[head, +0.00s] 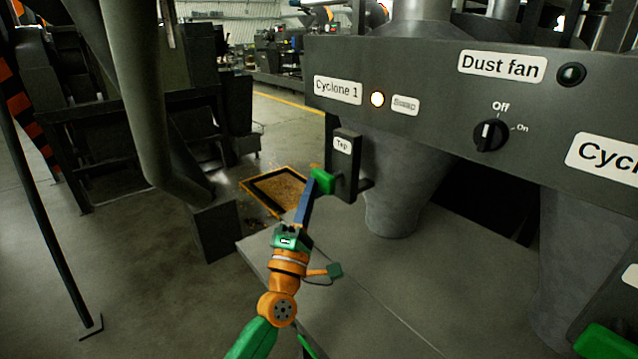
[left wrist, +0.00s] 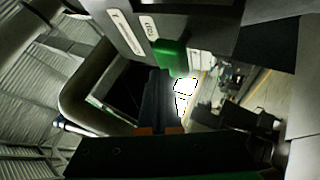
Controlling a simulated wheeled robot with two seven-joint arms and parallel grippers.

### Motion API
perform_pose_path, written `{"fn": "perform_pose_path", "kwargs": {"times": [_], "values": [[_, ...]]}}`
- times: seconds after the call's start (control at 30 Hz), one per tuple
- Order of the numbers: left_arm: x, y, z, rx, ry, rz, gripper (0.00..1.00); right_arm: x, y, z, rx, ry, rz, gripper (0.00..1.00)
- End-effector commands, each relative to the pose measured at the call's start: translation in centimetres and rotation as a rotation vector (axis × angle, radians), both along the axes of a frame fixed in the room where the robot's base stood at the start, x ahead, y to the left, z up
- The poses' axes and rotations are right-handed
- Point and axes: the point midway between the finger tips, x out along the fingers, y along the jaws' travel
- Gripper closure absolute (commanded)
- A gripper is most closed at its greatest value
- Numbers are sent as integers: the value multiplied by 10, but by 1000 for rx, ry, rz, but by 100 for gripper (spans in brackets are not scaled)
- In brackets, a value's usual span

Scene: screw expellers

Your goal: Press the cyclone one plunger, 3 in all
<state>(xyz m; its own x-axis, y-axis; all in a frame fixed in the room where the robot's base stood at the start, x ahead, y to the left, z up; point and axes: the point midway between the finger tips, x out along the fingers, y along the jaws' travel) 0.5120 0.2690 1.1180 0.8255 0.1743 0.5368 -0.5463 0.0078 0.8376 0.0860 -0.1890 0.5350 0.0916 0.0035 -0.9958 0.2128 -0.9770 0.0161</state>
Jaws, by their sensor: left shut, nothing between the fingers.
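The cyclone one plunger is a green block (head: 322,181) on the side of a dark box labelled "Tap" (head: 342,146), below the "Cyclone 1" label (head: 338,90). It also shows in the left wrist view as a green knob (left wrist: 172,57). My left gripper (head: 306,197) is shut and empty, its fingertips right at the plunger's lower end in the head view. In the left wrist view the dark fingers (left wrist: 168,88) point at the knob. I cannot tell whether they touch it. A round lamp (head: 377,99) beside the "Swap" label is lit. My right gripper is not in view.
The grey panel also carries a "Dust fan" label, a dark round lamp (head: 571,74) and a rotary knob (head: 490,135) at Off. A grey cone (head: 395,200) stands behind the tap box. Another green block (head: 603,342) is at the lower right. A dark pipe (head: 140,80) hangs at left.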

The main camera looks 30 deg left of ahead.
Motion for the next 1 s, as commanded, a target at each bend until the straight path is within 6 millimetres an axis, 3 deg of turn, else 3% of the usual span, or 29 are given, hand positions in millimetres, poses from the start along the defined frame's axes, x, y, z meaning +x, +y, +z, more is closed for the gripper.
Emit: {"fn": "perform_pose_path", "kwargs": {"times": [1.0], "values": [[12, -5, -1, 0, 0, 0, 100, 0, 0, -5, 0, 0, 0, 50]]}}
